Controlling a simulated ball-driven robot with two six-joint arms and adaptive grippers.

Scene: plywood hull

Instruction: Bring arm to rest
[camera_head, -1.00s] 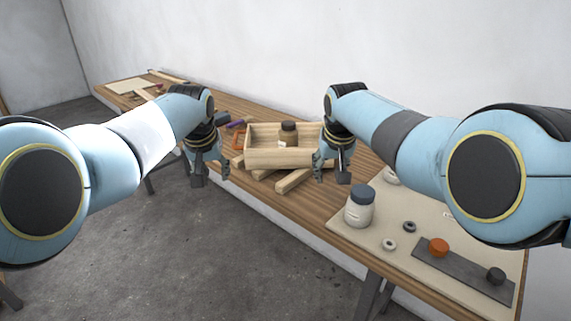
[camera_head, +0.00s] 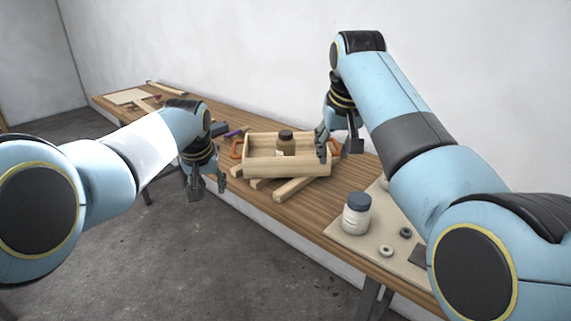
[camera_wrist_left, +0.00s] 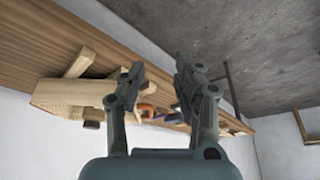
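My left gripper (camera_head: 208,188) hangs in front of the bench edge, left of the wooden tray (camera_head: 300,172) and apart from it. In the left wrist view its two fingers (camera_wrist_left: 159,68) are spread with nothing between them. My right gripper (camera_head: 338,148) is at the tray's right end, with its fingers apart and nothing seen between them. One right finger overlaps the tray's end in the picture; I cannot tell whether it touches.
The tray rests on or against loose wood blocks (camera_head: 294,188) on the bench (camera_head: 240,202). A white jar with a blue lid (camera_head: 356,214) and dark and pale rings (camera_head: 386,251) are on a beige board at right. An orange item (camera_head: 237,148) is left of the tray. Open floor lies in front.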

